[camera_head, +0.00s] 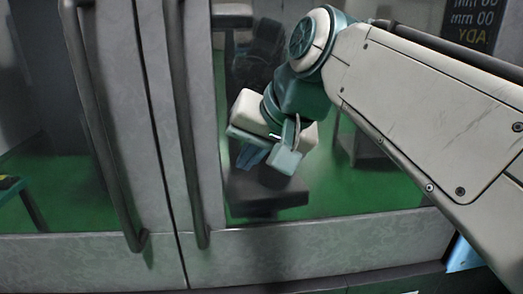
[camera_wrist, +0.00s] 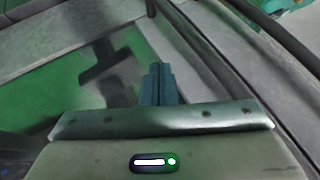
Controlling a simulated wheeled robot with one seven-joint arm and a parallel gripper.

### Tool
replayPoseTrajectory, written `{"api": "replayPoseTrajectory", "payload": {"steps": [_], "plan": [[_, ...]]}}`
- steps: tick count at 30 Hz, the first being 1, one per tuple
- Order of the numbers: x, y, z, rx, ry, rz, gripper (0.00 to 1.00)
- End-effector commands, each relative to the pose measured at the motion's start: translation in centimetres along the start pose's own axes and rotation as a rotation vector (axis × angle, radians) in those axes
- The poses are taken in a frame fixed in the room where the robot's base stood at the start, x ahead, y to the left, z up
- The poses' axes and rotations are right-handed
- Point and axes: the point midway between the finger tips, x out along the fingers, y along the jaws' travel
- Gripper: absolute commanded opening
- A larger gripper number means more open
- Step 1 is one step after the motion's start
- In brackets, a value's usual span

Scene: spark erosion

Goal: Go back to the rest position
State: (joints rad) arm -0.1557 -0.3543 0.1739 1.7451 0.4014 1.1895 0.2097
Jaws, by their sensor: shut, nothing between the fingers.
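My gripper (camera_head: 250,157) hangs at the end of my bent arm, in front of the machine's right-hand door window. Its fingers point down and look closed, with nothing held. In the wrist view the two blue-grey fingers (camera_wrist: 158,82) lie side by side, shut and empty, with the machine's window and grey frame behind them. How far the fingers stand from the glass cannot be told.
Two grey doors with long vertical handles, the left handle (camera_head: 98,130) and the right handle (camera_head: 187,130), stand left of my gripper. A dark display (camera_head: 472,22) is at the top right.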

Motion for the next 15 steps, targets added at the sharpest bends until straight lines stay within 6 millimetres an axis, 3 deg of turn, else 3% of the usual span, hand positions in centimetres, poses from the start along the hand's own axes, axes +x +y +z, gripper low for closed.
{"api": "replayPoseTrajectory", "payload": {"steps": [3, 7, 11, 15], "plan": [[-1.1, 0.0, 0.0, -0.001, 0.002, 0.000, 0.00], [-1.1, 0.6, 0.2, 0.005, -0.002, 0.012, 0.00], [1.4, 5.9, 1.6, 0.032, -0.015, 0.111, 0.00], [4.5, 13.5, 4.9, 0.055, -0.047, 0.248, 0.00]]}}
